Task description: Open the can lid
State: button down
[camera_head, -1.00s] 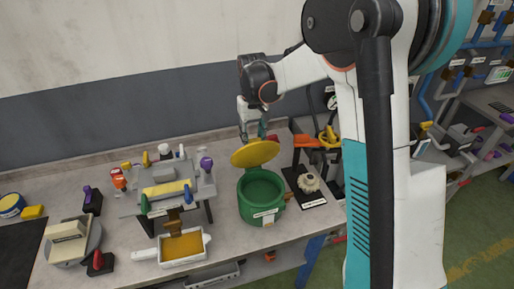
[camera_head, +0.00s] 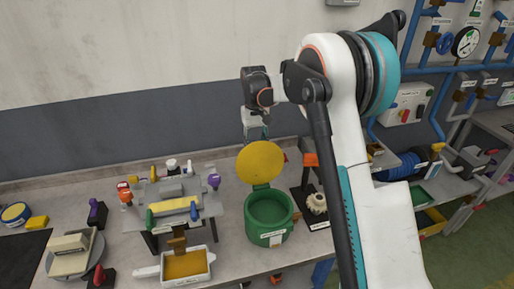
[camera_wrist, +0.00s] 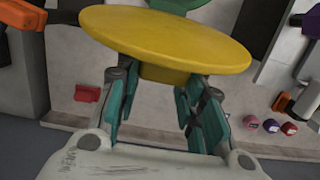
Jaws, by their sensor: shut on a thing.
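The green can (camera_head: 268,232) stands on the workbench with its mouth open, showing its green inside. Its round yellow lid (camera_head: 260,162) is raised at the can's back edge, facing the head camera and standing steeply. In the wrist view the lid (camera_wrist: 165,38) spans the top as a wide yellow disc, with a yellow tab beneath it. My gripper (camera_wrist: 158,103) has its teal fingers on either side of that tab and is shut on the lid. In the head view my gripper (camera_head: 256,131) is behind the lid's top edge, its fingertips mostly hidden.
A white-handled yellow-bottomed tray (camera_head: 187,264) and a fixture with coloured knobs (camera_head: 175,205) stand left of the can. A pale gear (camera_head: 316,203) on a dark stand is close on the right. The wall (camera_head: 120,140) is behind.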

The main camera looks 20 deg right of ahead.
jog(key=shift+f, duration=0.1)
jog(key=c, duration=1)
grip_release()
jog(key=shift+c, duration=0.2)
notch_tip(320, 180, up, 12)
jog(key=w, duration=0.1)
jog(key=shift+w, duration=0.3)
